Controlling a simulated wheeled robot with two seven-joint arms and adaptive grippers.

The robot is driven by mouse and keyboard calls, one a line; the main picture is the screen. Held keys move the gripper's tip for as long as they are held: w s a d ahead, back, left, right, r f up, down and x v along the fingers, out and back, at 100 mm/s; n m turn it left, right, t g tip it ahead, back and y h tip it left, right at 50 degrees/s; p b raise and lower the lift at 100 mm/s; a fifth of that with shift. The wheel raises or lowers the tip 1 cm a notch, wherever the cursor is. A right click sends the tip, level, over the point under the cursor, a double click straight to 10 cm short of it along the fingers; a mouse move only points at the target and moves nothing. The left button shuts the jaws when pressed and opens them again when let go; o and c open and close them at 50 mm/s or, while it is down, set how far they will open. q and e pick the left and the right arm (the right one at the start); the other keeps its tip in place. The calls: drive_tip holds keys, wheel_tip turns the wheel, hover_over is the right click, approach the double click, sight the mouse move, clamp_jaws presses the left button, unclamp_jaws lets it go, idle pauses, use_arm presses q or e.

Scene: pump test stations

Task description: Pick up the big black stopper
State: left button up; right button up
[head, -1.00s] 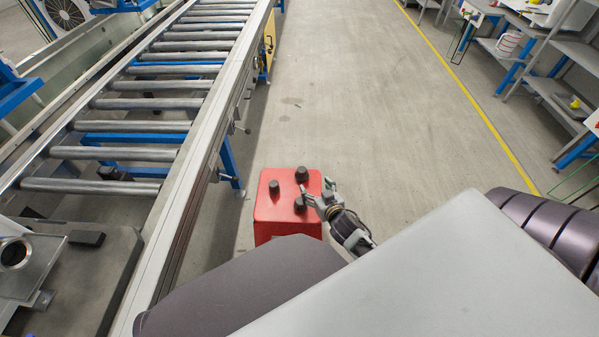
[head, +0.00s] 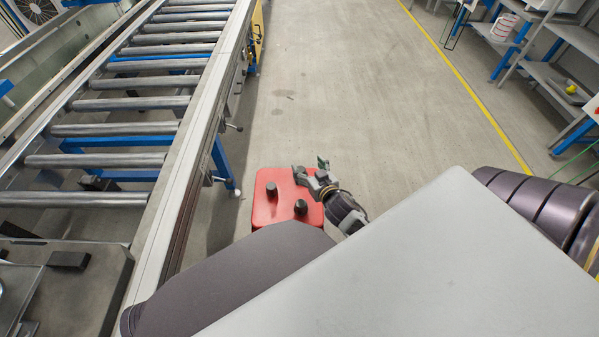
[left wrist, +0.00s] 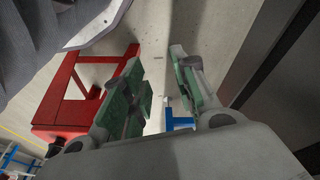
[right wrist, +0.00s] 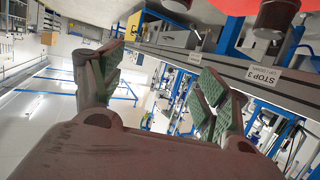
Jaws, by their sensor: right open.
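Two black stoppers stand upright on the red box's top (head: 262,214) in the head view: one at the back left (head: 271,190) and one nearer (head: 300,208), which looks a little wider. The box's back right is covered by my right gripper (head: 310,168), so a third stopper does not show there. My right gripper is open and empty, above the box's back right edge. The right wrist view shows a dark stopper (right wrist: 276,16) at the top, outside the jaws. My left gripper (left wrist: 157,60) is open and empty beside a red frame (left wrist: 75,95).
A roller conveyor (head: 120,130) runs along the left of the box, with a gap of floor between. Open floor (head: 370,100) lies ahead and to the right. Shelves (head: 560,85) stand at the far right. My own arm hides the box's near side.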

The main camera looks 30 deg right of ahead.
drive_tip(key=shift+f, duration=0.1)
drive_tip(key=shift+f+b, duration=1.95)
drive_tip(key=shift+f, duration=2.15)
drive_tip(key=shift+w, duration=0.35)
drive_tip(key=shift+w+d, duration=0.1)
drive_tip(key=shift+w, duration=0.3)
use_arm(q)
drive_tip(key=r, duration=0.1)
drive_tip(key=d+r+t, duration=0.1)
drive_tip(key=r, duration=0.1)
drive_tip(key=shift+s+d+r+h, duration=0.1)
drive_tip(key=shift+r+h, duration=0.2)
drive_tip(key=shift+w+r, duration=0.1)
drive_tip(key=shift+w, duration=0.1)
use_arm(e)
drive_tip(key=shift+w, duration=0.15)
